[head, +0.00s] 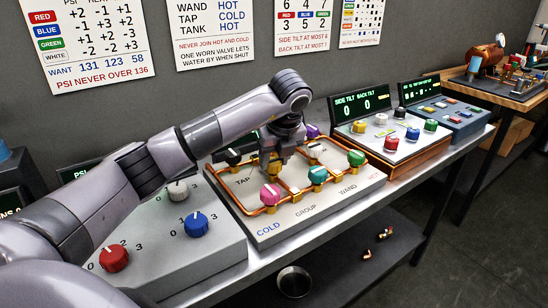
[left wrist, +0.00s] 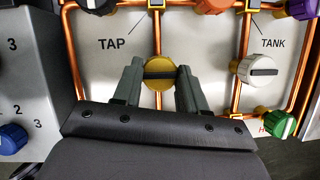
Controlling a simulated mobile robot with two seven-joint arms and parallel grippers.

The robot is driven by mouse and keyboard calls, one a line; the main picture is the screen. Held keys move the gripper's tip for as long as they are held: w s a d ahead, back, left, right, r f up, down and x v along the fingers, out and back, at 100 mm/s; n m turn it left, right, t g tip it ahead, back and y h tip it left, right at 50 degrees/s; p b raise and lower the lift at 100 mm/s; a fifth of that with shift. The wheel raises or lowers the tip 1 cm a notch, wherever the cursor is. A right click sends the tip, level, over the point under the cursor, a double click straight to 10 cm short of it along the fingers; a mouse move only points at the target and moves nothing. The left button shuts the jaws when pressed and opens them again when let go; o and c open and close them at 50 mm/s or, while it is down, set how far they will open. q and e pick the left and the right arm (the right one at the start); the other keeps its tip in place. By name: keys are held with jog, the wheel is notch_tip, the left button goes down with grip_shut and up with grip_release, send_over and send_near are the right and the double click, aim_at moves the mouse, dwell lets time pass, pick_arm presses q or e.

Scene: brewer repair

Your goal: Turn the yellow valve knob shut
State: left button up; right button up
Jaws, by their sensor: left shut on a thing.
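The yellow valve knob (left wrist: 159,73) sits on the copper pipe below the TAP label in the left wrist view. Its dark bar runs left to right across its face in that picture. My left gripper (left wrist: 160,80) is shut on the knob, one finger at each side. In the head view my left gripper (head: 277,160) reaches down onto the pipe board (head: 325,212), and the yellow knob is mostly hidden behind it. My right gripper is in neither view.
Close around are a pink knob (head: 270,194), a teal knob (head: 317,175), a green knob (head: 356,158) and a white knob (left wrist: 259,69). A panel with red (head: 114,258) and blue (head: 196,224) knobs stands left. Tilt consoles (head: 390,138) stand right.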

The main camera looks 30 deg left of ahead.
pick_arm(q)
jog(key=shift+r, duration=0.1)
dwell(0.3)
jog(key=o, duration=1.1)
jog(key=shift+c, duration=0.2)
jog(key=v, duration=0.7)
jog(key=shift+d, duration=0.1)
